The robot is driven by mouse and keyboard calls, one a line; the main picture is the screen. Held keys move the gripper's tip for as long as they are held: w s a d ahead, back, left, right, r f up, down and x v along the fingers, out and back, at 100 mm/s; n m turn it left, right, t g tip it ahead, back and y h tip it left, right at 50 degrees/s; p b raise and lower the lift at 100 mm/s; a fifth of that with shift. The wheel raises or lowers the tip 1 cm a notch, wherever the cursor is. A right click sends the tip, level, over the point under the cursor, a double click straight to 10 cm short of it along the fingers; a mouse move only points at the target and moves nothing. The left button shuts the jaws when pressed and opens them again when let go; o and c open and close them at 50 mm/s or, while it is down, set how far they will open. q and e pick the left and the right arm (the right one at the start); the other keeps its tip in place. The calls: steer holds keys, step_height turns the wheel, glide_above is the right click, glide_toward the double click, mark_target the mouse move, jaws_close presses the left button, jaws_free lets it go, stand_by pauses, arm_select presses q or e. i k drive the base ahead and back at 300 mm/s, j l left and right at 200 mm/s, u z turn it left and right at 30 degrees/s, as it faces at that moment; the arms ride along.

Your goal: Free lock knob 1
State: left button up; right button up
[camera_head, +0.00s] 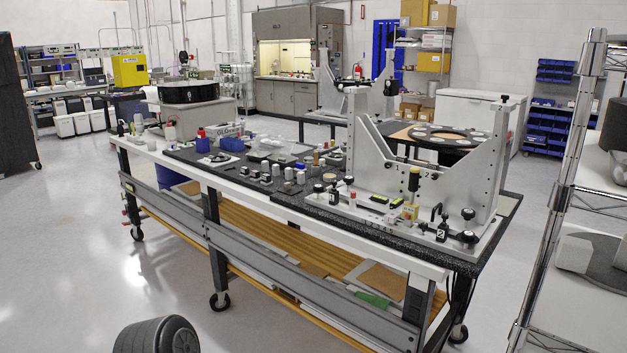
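The mirror fixture (400,207) is a grey metal frame with two tall uprights, standing on the right end of the long workbench. Black round knobs sit along its base: one at the front left (318,188), and two at the front right, an upper knob (467,213) and a lower knob (467,238). A small black block with a white mark (442,232) stands beside the right knobs, and another black block (333,196) is beside the left knob. I cannot read which one is lock knob 1. Neither gripper is in view.
A wire shelf rack (560,200) stands close at the right. A second fixture (345,90) stands behind.

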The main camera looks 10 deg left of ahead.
mark_target(317, 189)
steer(key=i+j, duration=0.2)
steer(key=j, duration=0.15)
steer(key=i+j+z, duration=0.1)
steer(key=i+j, duration=0.35)
steer(key=j, duration=0.3)
steer(key=i+j+z, duration=0.1)
steer(key=j, duration=0.25)
steer(key=i+j, duration=0.5)
steer(key=j, duration=0.3)
steer(key=i+j+z, duration=0.1)
steer(key=j, duration=0.25)
steer(key=i, duration=0.1)
